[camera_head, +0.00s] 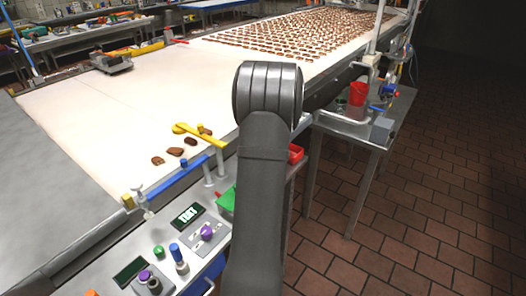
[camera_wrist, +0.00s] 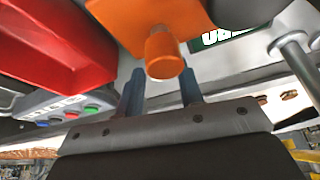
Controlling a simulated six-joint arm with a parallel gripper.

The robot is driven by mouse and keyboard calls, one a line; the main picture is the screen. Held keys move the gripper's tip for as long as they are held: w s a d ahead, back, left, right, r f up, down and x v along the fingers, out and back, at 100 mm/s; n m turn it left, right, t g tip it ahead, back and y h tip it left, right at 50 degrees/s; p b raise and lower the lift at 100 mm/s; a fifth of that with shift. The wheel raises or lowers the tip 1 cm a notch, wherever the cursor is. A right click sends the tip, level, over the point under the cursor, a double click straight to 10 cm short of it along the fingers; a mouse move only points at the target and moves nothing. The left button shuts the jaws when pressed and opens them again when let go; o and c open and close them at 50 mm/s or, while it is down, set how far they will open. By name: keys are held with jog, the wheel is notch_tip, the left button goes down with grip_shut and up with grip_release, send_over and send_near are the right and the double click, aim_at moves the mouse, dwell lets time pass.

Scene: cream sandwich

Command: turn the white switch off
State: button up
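I cannot make out a white switch for certain in either view. In the head view, the control panel (camera_head: 215,238) carries a purple knob (camera_head: 207,232), a blue knob (camera_head: 175,249) and a green button (camera_head: 158,251). My arm covers part of the scene, and my gripper is hidden there. In the wrist view, my gripper (camera_wrist: 162,75) shows two dark blue fingers set apart, with nothing clearly held. An orange knob (camera_wrist: 164,55) on an orange base shows close to the fingertips and overlaps the gap between them. I cannot tell whether they touch.
A red bin (camera_wrist: 50,45) and a panel with red, green and blue buttons (camera_wrist: 72,115) are at the left in the wrist view. The conveyor (camera_head: 110,110) lies left of my arm, with brown biscuits (camera_head: 310,30) far back. A side table (camera_head: 350,128) stands right. The tiled floor is clear.

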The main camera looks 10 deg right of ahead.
jog(key=v, duration=1.7)
jog(key=shift+r, duration=0.25)
jog(key=shift+f, duration=0.15)
jog(key=x, duration=1.7)
jog(key=shift+f, duration=0.15)
